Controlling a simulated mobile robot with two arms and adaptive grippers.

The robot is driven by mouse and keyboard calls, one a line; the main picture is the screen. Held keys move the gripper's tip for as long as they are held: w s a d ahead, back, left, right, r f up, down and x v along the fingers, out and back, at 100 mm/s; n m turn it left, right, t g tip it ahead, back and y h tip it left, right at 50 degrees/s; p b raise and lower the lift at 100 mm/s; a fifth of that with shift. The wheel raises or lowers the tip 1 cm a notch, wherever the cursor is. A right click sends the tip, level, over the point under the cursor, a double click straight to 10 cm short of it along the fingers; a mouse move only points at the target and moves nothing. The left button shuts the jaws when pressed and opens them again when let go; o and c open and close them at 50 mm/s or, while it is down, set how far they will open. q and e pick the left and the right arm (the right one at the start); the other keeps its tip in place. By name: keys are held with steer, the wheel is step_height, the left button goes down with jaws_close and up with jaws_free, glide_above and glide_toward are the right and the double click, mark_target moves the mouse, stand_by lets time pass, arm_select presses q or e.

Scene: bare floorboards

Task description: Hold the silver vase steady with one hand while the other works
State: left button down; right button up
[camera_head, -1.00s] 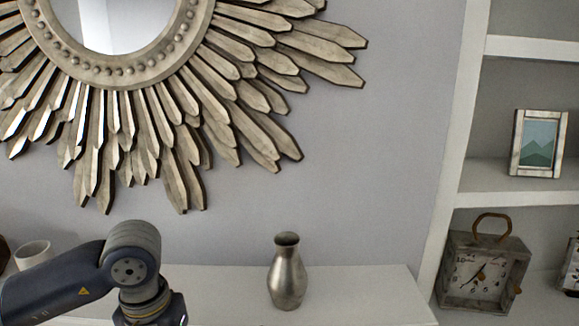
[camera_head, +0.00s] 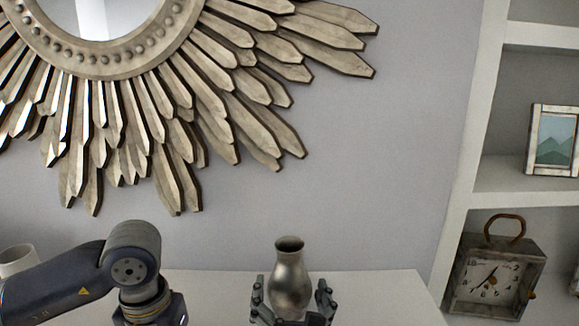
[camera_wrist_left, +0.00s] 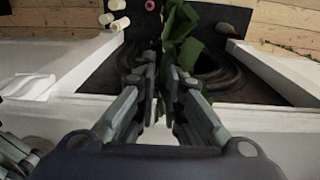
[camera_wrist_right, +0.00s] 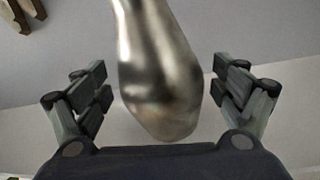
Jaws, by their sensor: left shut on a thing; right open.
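The silver vase (camera_head: 290,276) stands upright on the white shelf top below the mirror. My right gripper (camera_head: 292,290) is open, with one finger on each side of the vase's body. In the right wrist view the vase (camera_wrist_right: 160,75) is between the open fingers of that gripper (camera_wrist_right: 160,82), with gaps visible on both sides. My left arm shows at the lower left of the head view, its gripper below the frame. In the left wrist view my left gripper (camera_wrist_left: 160,80) has its fingers nearly together on a green leafy thing (camera_wrist_left: 182,35), partly hidden by the fingers.
A white cup (camera_head: 16,260) stands at the far left, close to my left arm. The shelf top (camera_head: 385,295) is clear right of the vase. A bookcase at right holds a clock (camera_head: 495,275) and a picture frame (camera_head: 554,140). A sunburst mirror (camera_head: 180,130) hangs above.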

steer(key=w, duration=0.2)
steer(key=shift+w+a+f+b, duration=0.1)
steer(key=shift+w+a+b, duration=0.05)
steer(key=shift+w+b, duration=0.25)
steer(key=shift+w+a, duration=0.1)
steer(key=shift+w, duration=0.8)
steer(key=shift+s, duration=0.1)
steer(key=c, duration=1.6)
steer(key=shift+o, duration=0.2)
